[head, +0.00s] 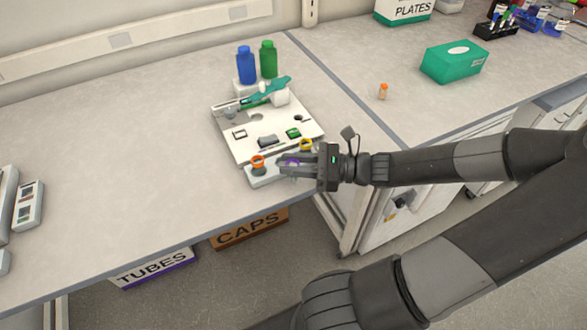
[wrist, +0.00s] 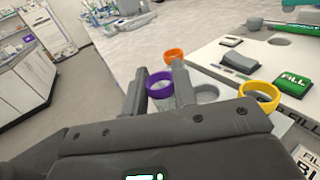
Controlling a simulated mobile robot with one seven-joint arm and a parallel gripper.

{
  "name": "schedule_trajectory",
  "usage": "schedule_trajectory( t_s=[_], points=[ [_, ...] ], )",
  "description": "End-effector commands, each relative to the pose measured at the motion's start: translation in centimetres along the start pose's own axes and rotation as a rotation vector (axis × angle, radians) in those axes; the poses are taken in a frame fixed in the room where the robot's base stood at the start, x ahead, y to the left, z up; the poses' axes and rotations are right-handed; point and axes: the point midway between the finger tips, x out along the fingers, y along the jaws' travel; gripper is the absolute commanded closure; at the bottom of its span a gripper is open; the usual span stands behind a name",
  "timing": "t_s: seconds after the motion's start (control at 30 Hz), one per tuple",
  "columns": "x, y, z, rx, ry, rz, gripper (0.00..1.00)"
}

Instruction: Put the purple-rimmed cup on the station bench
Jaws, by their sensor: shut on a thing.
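The purple-rimmed cup (head: 291,162) is at the front edge of the white station on the bench, between an orange-rimmed cup (head: 257,163) and a yellow-rimmed cup (head: 306,145). My gripper (head: 287,166) reaches in from the right and is shut on the purple-rimmed cup. In the wrist view the purple rim (wrist: 159,83) shows between the two fingers, and the cup's lower body is mostly hidden. I cannot tell whether it still touches the light holder (head: 262,179) under it. A round empty-looking recess (wrist: 206,93) shows beside the finger.
The station board (head: 236,147) carries small blocks and a teal tool (head: 268,92). Blue (head: 246,65) and green (head: 268,60) bottles stand behind it. A small orange vial (head: 383,91) and green box (head: 454,61) are at right.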

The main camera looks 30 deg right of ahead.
Motion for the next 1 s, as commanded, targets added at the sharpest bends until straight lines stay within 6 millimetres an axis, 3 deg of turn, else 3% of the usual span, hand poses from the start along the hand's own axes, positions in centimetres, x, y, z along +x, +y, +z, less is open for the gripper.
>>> schedule_trajectory(
  t_s=[0.2,0.57,0.6,0.83,1.0],
  points=[
    [0.0,0.0,-2.1,0.001,-0.001,0.001,1.00],
    [0.0,0.0,-2.4,0.001,0.000,0.001,1.00],
    [0.0,0.0,-2.4,0.000,0.000,0.000,0.72],
    [0.0,0.0,-2.4,0.000,0.000,0.000,0.53],
    [0.0,0.0,-2.4,0.000,0.000,0.000,0.53]
  ],
)
